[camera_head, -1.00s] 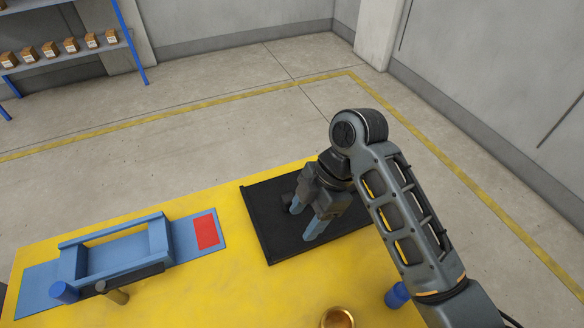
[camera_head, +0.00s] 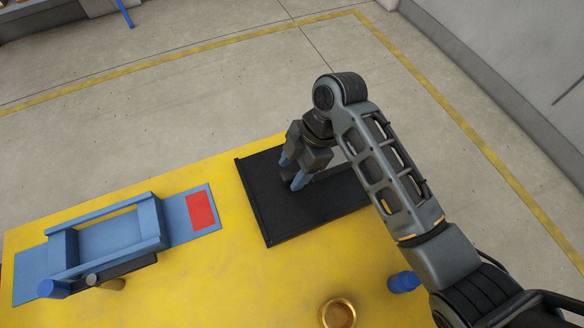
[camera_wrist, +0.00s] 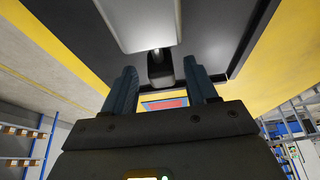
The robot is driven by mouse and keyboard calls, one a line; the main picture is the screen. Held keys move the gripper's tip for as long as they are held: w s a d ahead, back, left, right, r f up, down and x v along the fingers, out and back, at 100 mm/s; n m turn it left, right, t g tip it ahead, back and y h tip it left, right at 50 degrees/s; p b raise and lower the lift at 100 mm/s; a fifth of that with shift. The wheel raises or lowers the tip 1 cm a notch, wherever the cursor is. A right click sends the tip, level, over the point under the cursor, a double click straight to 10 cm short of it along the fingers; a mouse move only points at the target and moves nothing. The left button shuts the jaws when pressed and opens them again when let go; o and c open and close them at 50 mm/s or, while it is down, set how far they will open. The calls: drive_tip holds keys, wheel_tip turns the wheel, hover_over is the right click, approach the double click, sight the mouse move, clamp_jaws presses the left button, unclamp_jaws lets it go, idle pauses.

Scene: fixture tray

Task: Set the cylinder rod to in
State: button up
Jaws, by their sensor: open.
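A black tray (camera_head: 268,212) lies on the yellow table. A light grey block (camera_wrist: 140,20), seemingly the cylinder body, is at the top of the wrist view. A short silver rod (camera_wrist: 157,55) shows between it and a dark end piece (camera_wrist: 162,78). My gripper (camera_head: 291,172) is open, low over the tray's far left part. In the wrist view its two blue fingers (camera_wrist: 161,80) stand either side of the dark end piece, with gaps seen on both sides. In the head view my gripper and arm hide most of the cylinder.
Left of the tray is a blue fixture (camera_head: 180,225) with a red patch (camera_head: 200,210) and a dark lever arm (camera_head: 128,267). A brass ring-shaped bowl (camera_head: 338,312) and a blue knob (camera_head: 403,282) are near the front. Yellow table between them is clear.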

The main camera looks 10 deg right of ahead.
drive_tip(key=shift+s+a+f, duration=0.1)
drive_tip(key=shift+a+f, duration=0.15)
drive_tip(key=shift+f, duration=0.3)
clamp_jaws()
